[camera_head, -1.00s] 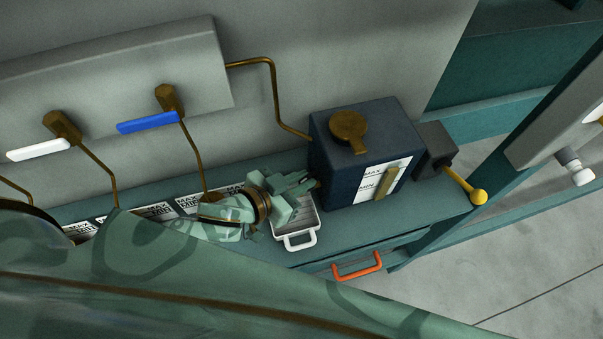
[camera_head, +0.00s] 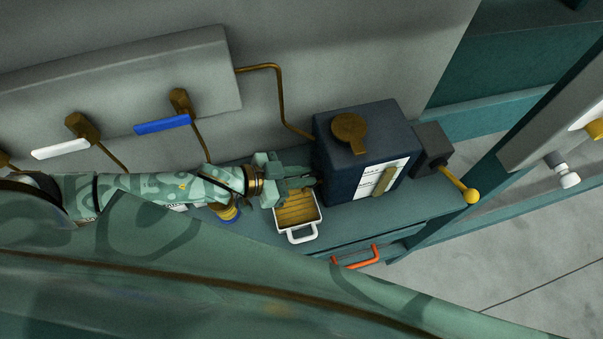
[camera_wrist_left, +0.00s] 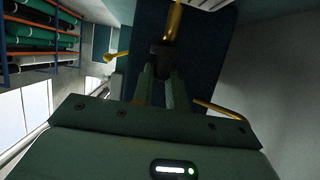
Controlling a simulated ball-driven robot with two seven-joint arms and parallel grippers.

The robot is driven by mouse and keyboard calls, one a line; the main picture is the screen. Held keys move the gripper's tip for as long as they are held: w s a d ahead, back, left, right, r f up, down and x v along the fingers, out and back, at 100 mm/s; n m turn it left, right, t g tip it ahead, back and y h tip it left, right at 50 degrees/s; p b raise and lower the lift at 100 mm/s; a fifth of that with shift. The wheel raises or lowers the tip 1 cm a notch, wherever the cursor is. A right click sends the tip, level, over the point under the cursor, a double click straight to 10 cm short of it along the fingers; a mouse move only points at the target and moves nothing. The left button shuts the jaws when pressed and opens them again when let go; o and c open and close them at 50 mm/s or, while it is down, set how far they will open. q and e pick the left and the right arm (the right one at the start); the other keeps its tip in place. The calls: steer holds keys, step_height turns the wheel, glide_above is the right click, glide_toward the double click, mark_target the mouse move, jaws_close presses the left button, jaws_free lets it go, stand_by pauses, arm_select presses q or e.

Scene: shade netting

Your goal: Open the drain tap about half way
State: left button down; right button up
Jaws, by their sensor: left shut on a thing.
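The dark blue tank (camera_head: 335,150) stands on the green bench with a brown cap and a pale label. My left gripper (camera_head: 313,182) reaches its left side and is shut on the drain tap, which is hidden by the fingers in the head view. In the left wrist view the dark tap (camera_wrist_left: 161,49) sits at the fingertips. A golden stream (camera_wrist_left: 173,20) extends from it, seemingly liquid. My right gripper is not in view.
Blue (camera_head: 162,124) and white (camera_head: 60,149) lever handles are on the wall panel to the left. A yellow-knobbed lever (camera_head: 471,195) is right of the tank. An orange drawer handle (camera_head: 357,260) is below the bench edge. A brown pipe (camera_head: 280,95) runs to the tank.

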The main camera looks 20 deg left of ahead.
arm_select(q)
steer(key=c, duration=1.7)
jaws_free()
steer(key=v, duration=1.6)
steer(key=shift+a+p, duration=0.15)
steer(key=shift+p, duration=0.2)
